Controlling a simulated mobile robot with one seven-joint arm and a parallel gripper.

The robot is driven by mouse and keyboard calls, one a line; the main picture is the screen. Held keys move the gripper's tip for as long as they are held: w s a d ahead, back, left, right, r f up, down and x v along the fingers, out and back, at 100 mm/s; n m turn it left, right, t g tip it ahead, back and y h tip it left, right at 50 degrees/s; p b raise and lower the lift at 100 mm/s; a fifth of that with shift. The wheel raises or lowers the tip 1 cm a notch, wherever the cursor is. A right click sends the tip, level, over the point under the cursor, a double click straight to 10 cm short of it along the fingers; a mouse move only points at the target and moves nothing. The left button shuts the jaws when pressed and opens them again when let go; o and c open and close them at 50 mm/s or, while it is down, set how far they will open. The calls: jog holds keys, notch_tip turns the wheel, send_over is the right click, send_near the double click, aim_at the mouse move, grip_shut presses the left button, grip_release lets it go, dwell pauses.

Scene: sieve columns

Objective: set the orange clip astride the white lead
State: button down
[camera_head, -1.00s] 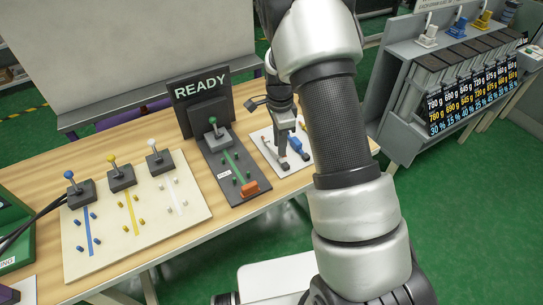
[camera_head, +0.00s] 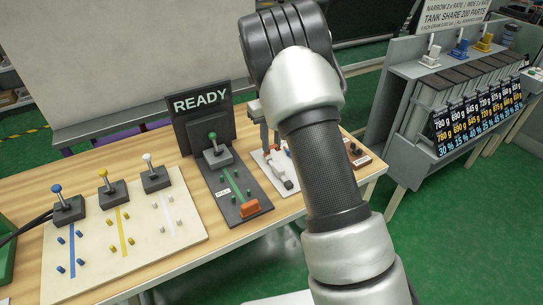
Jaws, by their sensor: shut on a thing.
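The white lead (camera_head: 167,214) is a pale strip on the cream board, in front of the white-knobbed lever. My gripper (camera_head: 270,147) is only partly in view, pointing down over the white tray (camera_head: 267,160) behind my arm.
The cream board (camera_head: 70,285) also carries a blue strip (camera_head: 72,250), a yellow strip (camera_head: 123,230) and several small pegs. A READY sign (camera_head: 202,100) stands behind the dark board (camera_head: 224,215). A brown block (camera_head: 357,153) with dark knobs lies right of my arm.

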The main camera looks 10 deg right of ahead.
aim_at(271, 162)
jog(key=shift+f+b, duration=0.35)
jog(key=shift+f, duration=2.05)
jog(key=shift+f, duration=0.15)
jog(key=shift+f, duration=0.35)
jog(key=shift+f, duration=0.1)
jog(key=c, duration=1.5)
grip_release()
jog(key=shift+o, duration=0.2)
